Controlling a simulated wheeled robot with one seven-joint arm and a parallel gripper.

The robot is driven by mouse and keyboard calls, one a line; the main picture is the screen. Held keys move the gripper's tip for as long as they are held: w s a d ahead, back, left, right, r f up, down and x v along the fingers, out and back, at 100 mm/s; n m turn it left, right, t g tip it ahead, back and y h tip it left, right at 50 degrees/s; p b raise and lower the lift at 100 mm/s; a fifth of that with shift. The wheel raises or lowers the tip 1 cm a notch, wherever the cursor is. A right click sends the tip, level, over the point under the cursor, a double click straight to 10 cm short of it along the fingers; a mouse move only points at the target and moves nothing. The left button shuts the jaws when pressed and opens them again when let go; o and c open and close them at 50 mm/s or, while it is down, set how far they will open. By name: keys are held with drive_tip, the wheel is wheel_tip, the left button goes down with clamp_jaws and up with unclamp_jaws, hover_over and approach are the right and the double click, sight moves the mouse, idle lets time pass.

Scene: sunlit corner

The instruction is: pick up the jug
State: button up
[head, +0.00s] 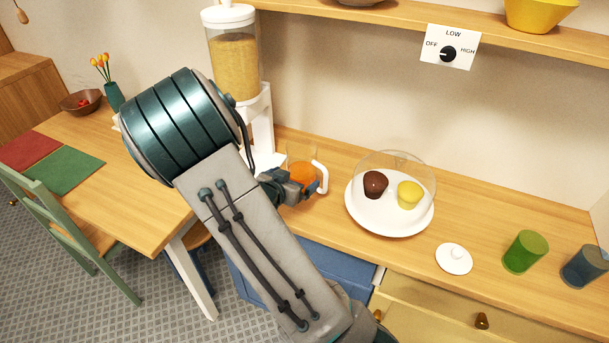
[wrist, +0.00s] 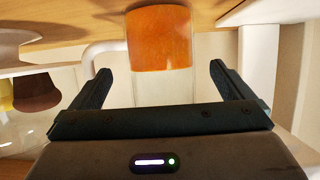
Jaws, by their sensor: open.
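The jug (head: 303,172) stands on the wooden counter, clear with orange liquid in its lower part and a white handle (head: 321,178) on its right. My gripper (head: 286,186) is at its near side and partly hides it. In the wrist view, where the counter appears at the top, the jug (wrist: 160,45) shows between the two spread fingers of my gripper (wrist: 160,72). The fingers are open, with a gap on each side of the jug. The handle (wrist: 92,58) shows beyond the left finger.
A cereal dispenser (head: 235,65) stands close behind and left of the jug. Right of it is a white plate (head: 393,230) with two cupcakes under a clear dome. Farther right are a white lid (head: 454,259), a green cup (head: 525,251) and a blue cup (head: 584,266). A shelf (head: 400,25) runs above.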

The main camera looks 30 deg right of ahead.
drive_tip(key=x, duration=0.4)
drive_tip(key=shift+w+d, duration=0.3)
drive_tip(key=shift+d, duration=0.05)
drive_tip(key=c, duration=1.4)
drive_tip(key=shift+r, duration=0.1)
drive_tip(key=shift+c, duration=0.4)
drive_tip(key=shift+r, duration=0.2)
